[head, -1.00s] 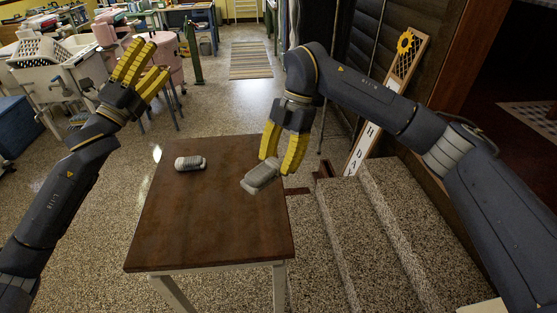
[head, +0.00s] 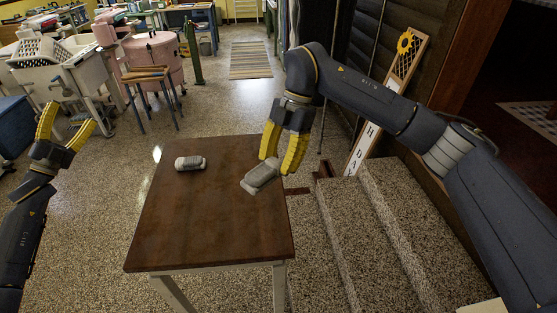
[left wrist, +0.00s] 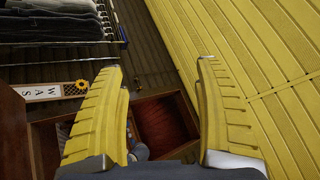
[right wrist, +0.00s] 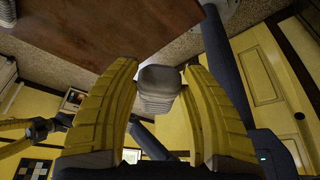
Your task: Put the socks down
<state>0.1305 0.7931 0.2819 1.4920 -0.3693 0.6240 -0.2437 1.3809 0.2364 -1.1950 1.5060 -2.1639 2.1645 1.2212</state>
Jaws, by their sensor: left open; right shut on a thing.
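One rolled grey-and-white pair of socks (head: 191,163) lies on the wooden table (head: 205,225), towards its back left. My right gripper (head: 274,170) is shut on a second grey pair of socks (head: 260,178) at the table's right side. In the right wrist view this pair (right wrist: 159,88) sits between the yellow fingers. Whether it touches the tabletop I cannot tell. My left gripper (head: 66,125) is open and empty, out over the floor left of the table; its spread fingers also show in the left wrist view (left wrist: 163,100).
Stone steps (head: 375,235) rise right of the table. A wooden stool (head: 148,80) and a pink tub (head: 153,50) stand behind it at the left. A sunflower sign (head: 405,45) leans at the right. Most of the tabletop is clear.

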